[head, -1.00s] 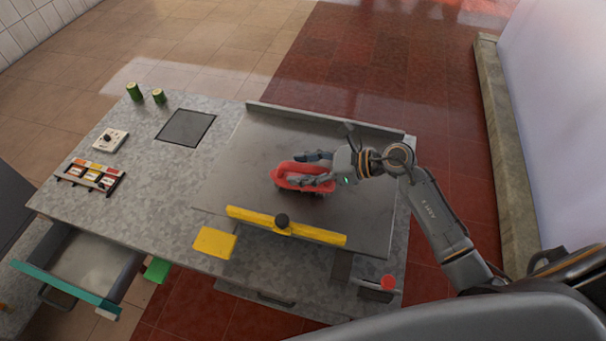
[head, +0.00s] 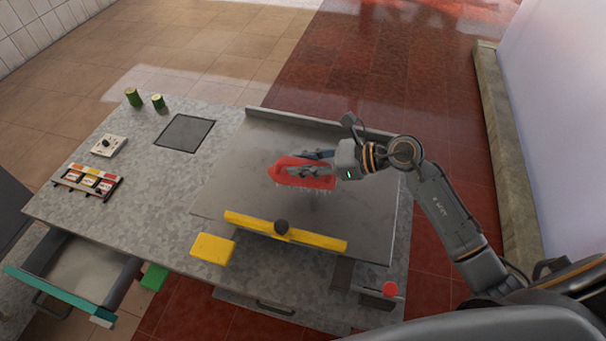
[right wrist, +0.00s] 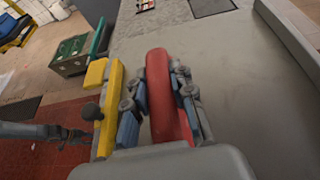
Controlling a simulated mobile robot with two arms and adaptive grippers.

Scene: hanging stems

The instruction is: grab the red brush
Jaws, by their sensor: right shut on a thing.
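The red brush (head: 302,174) has a red body and pale bristles along its underside. It is over the grey metal plate (head: 240,188) on the bench, and it looks raised a little above it. My right gripper (head: 312,163) is shut on the brush, with a finger along each side. In the right wrist view the red handle (right wrist: 168,100) lies between the two fingers (right wrist: 160,92).
A yellow bar (head: 310,237) with a dark knob runs along the plate's front. A yellow block (head: 212,248) lies beside it. An open drawer (head: 85,270) juts out at the lower left. Two green cans (head: 158,102) stand at the back left.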

